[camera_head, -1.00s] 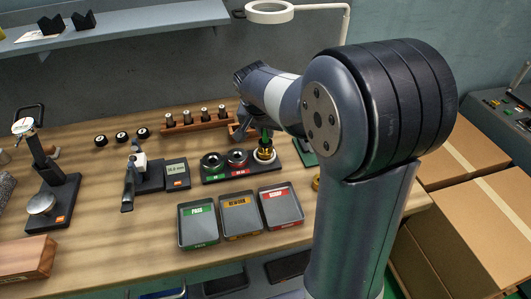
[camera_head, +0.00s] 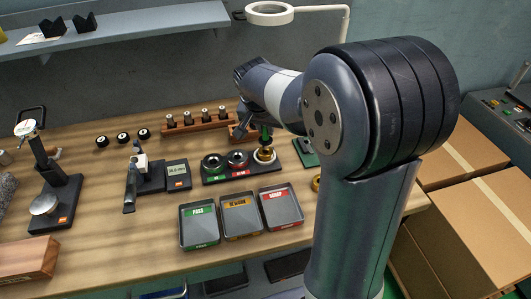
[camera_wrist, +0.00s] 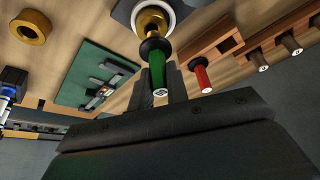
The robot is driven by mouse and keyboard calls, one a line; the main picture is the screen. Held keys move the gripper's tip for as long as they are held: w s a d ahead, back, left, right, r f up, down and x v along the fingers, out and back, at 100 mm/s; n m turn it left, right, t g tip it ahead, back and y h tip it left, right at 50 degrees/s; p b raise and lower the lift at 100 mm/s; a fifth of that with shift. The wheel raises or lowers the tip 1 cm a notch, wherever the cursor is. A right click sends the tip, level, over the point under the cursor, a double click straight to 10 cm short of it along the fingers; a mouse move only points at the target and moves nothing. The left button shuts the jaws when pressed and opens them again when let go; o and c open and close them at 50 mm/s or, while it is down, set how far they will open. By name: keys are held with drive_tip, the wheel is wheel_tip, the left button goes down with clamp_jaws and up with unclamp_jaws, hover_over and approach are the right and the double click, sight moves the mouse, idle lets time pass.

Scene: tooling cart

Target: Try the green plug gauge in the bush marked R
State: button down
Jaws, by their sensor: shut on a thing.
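The green plug gauge (camera_wrist: 158,72) is in my gripper (camera_wrist: 162,88), with the fingers shut on its green handle and its black collar pointing away from the wrist. It also shows in the head view (camera_head: 266,133), roughly upright. The gauge's far end is at a brass bush with a white ring (camera_head: 264,155), at the right end of a black holder (camera_head: 228,176); the bush also shows in the wrist view (camera_wrist: 153,17). I cannot tell how deep the end sits. The letter R is not readable.
A red-handled gauge (camera_wrist: 201,75) stands beside my gripper at a wooden rack. Trays marked PASS (camera_head: 199,241), REWORK (camera_head: 241,235) and SCRAP (camera_head: 282,225) lie in front. A wooden rack with several pins (camera_head: 197,124) is behind. A loose brass ring (camera_wrist: 32,27) lies nearby.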

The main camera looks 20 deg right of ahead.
drive_tip(key=shift+r+p, duration=0.6)
drive_tip(key=shift+r, duration=0.3)
drive_tip(key=shift+r+p, duration=1.75)
drive_tip(key=shift+r, duration=0.65)
drive_tip(key=shift+w, duration=0.1)
